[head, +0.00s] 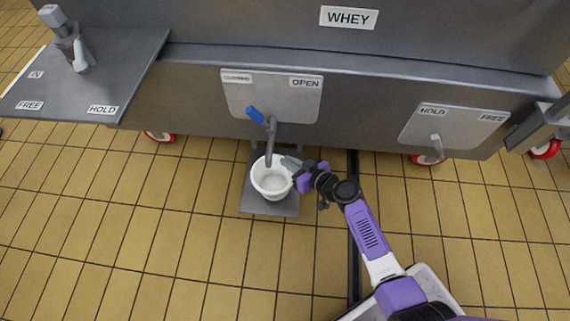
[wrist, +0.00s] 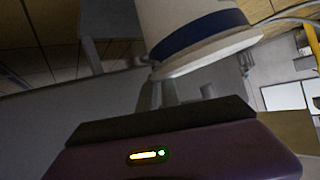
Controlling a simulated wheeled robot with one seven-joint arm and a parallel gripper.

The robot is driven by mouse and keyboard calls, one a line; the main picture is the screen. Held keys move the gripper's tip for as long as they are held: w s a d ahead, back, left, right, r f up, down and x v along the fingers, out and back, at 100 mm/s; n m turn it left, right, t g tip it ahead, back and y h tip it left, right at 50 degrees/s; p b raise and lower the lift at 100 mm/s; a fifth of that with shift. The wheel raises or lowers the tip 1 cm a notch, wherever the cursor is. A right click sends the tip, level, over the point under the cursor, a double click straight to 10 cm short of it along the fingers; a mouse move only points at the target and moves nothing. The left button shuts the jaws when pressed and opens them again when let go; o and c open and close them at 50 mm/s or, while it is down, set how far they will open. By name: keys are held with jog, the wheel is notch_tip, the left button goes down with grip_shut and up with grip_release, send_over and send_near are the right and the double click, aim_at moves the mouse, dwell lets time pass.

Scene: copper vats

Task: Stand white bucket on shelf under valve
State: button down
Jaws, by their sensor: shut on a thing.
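The white bucket (head: 271,180) is upright and open-topped in the head view, over the grey shelf (head: 268,208) that sticks out low in front of the vat. The valve's spout (head: 271,145) comes down over the bucket's mouth. The valve has a blue handle (head: 255,115). My gripper (head: 290,164) is shut on the bucket at its right rim side. In the wrist view the bucket (wrist: 185,18) shows a blue band and a pale rim close to the fingers (wrist: 180,92). I cannot tell whether its base touches the shelf.
The grey vat marked WHEY (head: 348,17) stands behind. A plate with a CLOSED-like worn label and OPEN (head: 306,83) backs the valve. A HOLD/FREE plate (head: 455,128) is at right, a side table (head: 95,75) at left. The tiled floor in front is largely clear.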

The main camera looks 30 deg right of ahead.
jog(key=shift+w+a, duration=0.2)
jog(key=shift+w, duration=0.7)
jog(key=shift+f+b, duration=1.15)
jog(key=shift+f, duration=0.7)
jog(key=c, duration=1.5)
grip_release()
jog(key=shift+c, duration=0.2)
jog(key=p+v, duration=0.3)
jog(key=v, duration=0.9)
jog(key=shift+p, duration=0.3)
jog(key=shift+s, duration=0.1)
